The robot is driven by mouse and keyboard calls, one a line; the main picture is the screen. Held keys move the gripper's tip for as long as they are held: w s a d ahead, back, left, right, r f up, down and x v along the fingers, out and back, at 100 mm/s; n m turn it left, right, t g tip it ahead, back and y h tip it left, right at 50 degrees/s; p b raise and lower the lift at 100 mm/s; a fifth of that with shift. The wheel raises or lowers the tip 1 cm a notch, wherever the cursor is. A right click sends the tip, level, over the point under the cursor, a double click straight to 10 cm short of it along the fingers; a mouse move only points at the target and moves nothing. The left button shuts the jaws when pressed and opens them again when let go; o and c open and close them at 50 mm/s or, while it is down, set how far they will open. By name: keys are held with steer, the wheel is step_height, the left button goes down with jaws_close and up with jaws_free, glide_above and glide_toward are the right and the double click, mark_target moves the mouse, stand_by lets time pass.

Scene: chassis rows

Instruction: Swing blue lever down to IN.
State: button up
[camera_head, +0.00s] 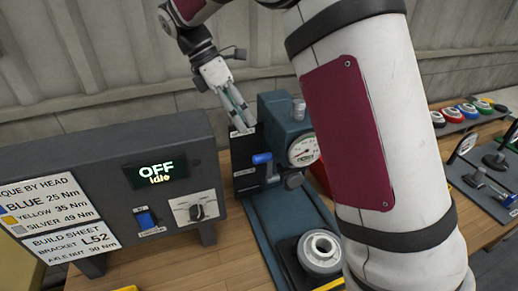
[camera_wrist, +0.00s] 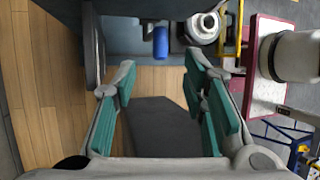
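The blue lever (camera_head: 262,158) sticks out to the left from the front of a blue-grey press-like machine (camera_head: 283,115), beside its dial gauge. In the wrist view the blue lever (camera_wrist: 161,42) shows beyond the fingertips, roughly centred between them. My gripper (camera_head: 240,117) is at the upper left of the machine, pointing down, behind the top of a black plate. In the wrist view my gripper (camera_wrist: 159,70) has its teal-padded fingers apart with nothing between them. The gripper is apart from the lever. I cannot read an IN mark.
A grey control box (camera_head: 105,185) with an OFF/Idle display stands at the left. The black plate (camera_head: 243,160) stands left of the machine, near the lever. A grey round part (camera_head: 320,252) sits on the machine's base. My arm hides much of the bench at the right.

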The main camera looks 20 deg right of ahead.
steer(key=p+x, duration=0.2)
steer(key=x, duration=0.8)
steer(key=shift+s+d+f, duration=0.15)
steer(key=shift+f, duration=0.15)
steer(key=shift+c, duration=0.3)
jaws_close()
